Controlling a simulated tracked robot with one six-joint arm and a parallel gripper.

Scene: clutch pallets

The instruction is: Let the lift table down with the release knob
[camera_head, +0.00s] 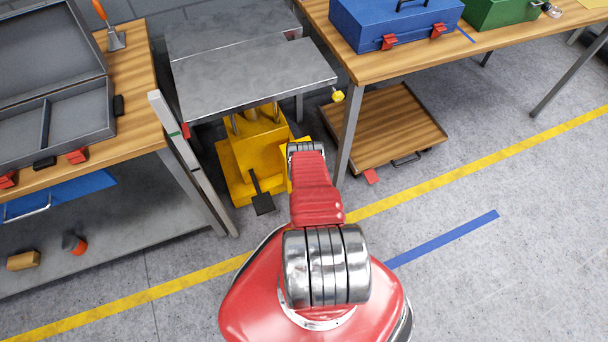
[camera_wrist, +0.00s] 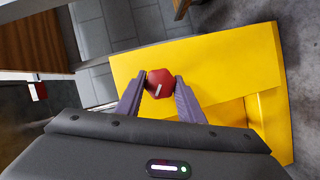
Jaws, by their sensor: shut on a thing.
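The lift table (camera_head: 250,75) stands between the benches in the head view, with a flat grey steel top on a yellow body (camera_head: 255,145) and a black foot pedal (camera_head: 262,202) in front. The top is raised, at about bench height. In the wrist view, the red release knob (camera_wrist: 160,77) has a faceted face with a short white mark. It sits in front of a yellow panel (camera_wrist: 215,65) of the lift table. My gripper (camera_wrist: 160,84) is shut on the knob, one finger on each side. In the head view, my red arm hides the gripper and knob.
A wooden bench with an open grey case (camera_head: 60,125) stands left, beside a pale upright post (camera_head: 178,150). A bench with a blue toolbox (camera_head: 395,25) stands right, above a wooden tray (camera_head: 385,125). Floor at the lower right is clear.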

